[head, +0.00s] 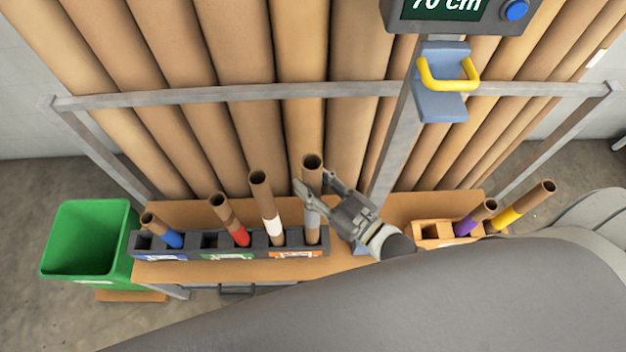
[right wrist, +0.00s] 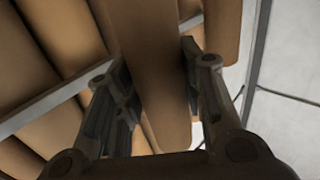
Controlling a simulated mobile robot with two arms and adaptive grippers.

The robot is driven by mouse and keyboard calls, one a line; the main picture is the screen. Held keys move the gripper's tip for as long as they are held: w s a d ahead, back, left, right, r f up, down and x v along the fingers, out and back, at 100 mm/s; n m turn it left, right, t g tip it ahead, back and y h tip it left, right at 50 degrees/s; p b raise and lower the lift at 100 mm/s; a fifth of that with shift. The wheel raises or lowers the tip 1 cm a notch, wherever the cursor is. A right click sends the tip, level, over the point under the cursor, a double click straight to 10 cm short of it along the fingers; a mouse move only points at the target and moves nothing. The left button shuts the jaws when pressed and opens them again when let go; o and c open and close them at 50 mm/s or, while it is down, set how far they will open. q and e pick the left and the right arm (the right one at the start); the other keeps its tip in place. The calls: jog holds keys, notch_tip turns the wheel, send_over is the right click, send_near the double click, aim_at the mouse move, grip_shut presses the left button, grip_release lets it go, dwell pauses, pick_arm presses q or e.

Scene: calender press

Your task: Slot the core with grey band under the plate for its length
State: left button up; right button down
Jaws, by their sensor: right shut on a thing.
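The core with grey band (head: 312,182) is a brown tube, standing nearly upright at the right end of the dark rack (head: 257,252). Its lower end appears to be in the right-hand slot by the orange plate (head: 296,254); I cannot tell how deep. My right gripper (head: 318,196) is shut on this core, coming from the right. In the right wrist view the core (right wrist: 157,70) runs between the two fingers. The rack also carries a blue plate (head: 162,257) and a green plate (head: 228,256). A display (head: 455,8) reads 70 cm. My left gripper is not in view.
Blue-banded (head: 160,228), red-banded (head: 228,218) and white-banded (head: 265,205) cores stand in the rack. A wooden holder (head: 432,236) with purple-banded (head: 478,216) and yellow-banded (head: 525,205) cores is to the right. A green bin (head: 88,240) is at left. Large brown rolls stand behind a metal rail.

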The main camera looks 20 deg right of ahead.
jog(key=shift+f+b, duration=1.65)
jog(key=shift+f, duration=0.65)
jog(key=c, duration=0.9)
grip_release()
jog(key=v, duration=1.2)
